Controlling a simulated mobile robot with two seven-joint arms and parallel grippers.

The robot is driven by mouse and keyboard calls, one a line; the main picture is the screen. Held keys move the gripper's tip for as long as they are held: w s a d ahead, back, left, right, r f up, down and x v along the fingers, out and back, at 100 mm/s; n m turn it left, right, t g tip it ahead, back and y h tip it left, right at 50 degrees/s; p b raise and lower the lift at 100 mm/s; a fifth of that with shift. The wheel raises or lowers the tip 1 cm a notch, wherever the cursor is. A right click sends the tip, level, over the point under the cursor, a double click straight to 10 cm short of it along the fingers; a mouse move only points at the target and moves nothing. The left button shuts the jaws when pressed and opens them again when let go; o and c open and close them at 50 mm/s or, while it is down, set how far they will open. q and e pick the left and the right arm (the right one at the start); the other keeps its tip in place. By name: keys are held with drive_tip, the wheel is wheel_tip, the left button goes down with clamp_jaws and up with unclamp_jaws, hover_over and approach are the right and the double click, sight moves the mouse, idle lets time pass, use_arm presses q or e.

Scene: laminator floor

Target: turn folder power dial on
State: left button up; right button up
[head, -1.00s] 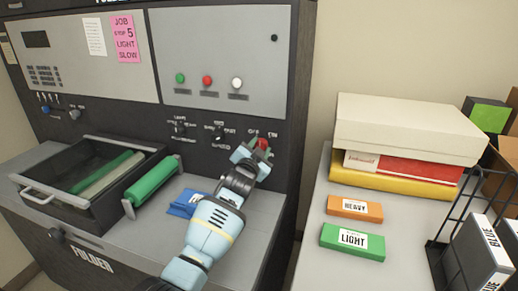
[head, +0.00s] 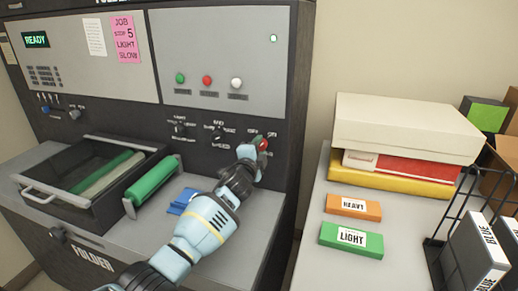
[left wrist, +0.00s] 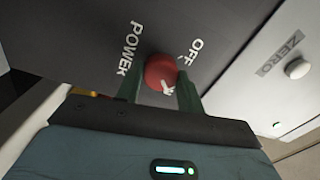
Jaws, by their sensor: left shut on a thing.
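The red power dial (left wrist: 160,72) is on the folder's dark front panel, with the words POWER and OFF printed beside it in the left wrist view. It also shows in the head view (head: 264,144), partly covered by my gripper. My left gripper (head: 254,151) is shut on the dial, with a finger on each side of it in the left wrist view (left wrist: 159,88). The folder's display (head: 36,40) is lit and reads READY. A small lamp (head: 273,38) at the upper right of the panel glows green. My right gripper is not in view.
Other dials (head: 217,133) sit left of the power dial. A feed tray (head: 75,208) and a green roller (head: 150,182) are on the machine's ledge. At right, a side table (head: 305,250) holds boxes, an orange HEAVY block (head: 354,207) and a green LIGHT block (head: 352,240).

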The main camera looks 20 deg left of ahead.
use_arm(q)
drive_tip(key=shift+m, duration=0.3)
drive_tip(key=o, duration=1)
drive_tip(key=shift+s+a+f, duration=0.1)
drive_tip(key=shift+s, duration=1.85)
drive_tip(key=shift+s+a+f, duration=0.1)
drive_tip(key=shift+s, duration=1.85)
